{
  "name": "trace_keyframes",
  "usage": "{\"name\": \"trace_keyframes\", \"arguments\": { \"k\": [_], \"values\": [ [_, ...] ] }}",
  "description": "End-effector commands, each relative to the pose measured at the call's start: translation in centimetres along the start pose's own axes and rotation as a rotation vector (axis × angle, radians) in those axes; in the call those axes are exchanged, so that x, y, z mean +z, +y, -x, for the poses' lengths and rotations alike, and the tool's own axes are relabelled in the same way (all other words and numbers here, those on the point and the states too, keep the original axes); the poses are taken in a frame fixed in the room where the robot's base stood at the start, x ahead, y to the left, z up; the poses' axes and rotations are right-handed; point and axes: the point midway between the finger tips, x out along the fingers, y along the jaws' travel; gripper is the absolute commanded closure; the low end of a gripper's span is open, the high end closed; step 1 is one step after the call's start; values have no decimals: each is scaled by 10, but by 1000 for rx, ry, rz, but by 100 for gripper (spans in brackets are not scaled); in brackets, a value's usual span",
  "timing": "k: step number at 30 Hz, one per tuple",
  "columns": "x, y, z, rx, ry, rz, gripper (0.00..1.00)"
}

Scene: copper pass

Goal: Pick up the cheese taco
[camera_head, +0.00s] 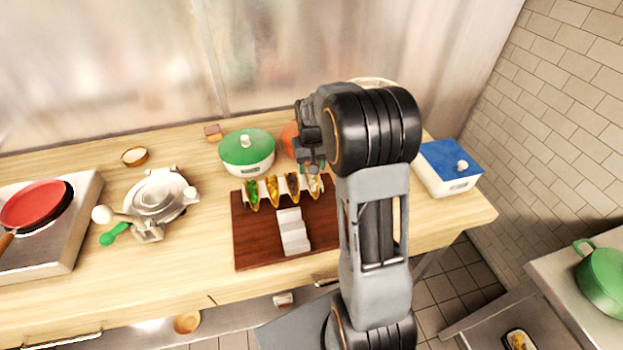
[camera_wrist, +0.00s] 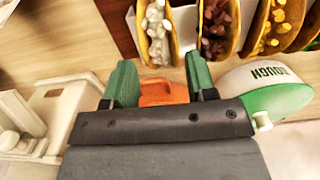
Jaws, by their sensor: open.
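A row of filled tacos stands in a white holder on the dark wooden board (camera_head: 262,240). The taco with white crumbles (camera_head: 315,185), likely the cheese one, is at the right end; in the wrist view it (camera_wrist: 156,32) is at the top, just beyond the fingertips. Beside it are a dark-filled taco (camera_wrist: 219,28), a yellow-topped taco (camera_wrist: 274,27) and a green-filled taco (camera_head: 253,195). My gripper (camera_wrist: 160,72) is open, its green fingers apart, roughly lined up with the white-crumble taco. Nothing is gripped. My arm hides part of the board's right side in the head view.
A green-lidded white pot (camera_head: 247,155) marked DOUGH and an orange object (camera_head: 290,140) stand behind the tacos. A blue-lidded box (camera_head: 450,165) is at right. A metal press (camera_head: 155,195) and a red pan (camera_head: 35,203) are at left. The front-left counter is clear.

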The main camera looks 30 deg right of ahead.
Motion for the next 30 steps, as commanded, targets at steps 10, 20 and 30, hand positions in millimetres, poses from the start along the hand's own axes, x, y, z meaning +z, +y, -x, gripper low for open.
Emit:
{"name": "trace_keyframes", "arguments": {
  "k": [10,20,30],
  "values": [
    [0,0,-30,0,0,-1,49],
    [0,0,-31,0,1,-1,60],
    [0,0,-30,0,1,-1,85]
  ]
}}
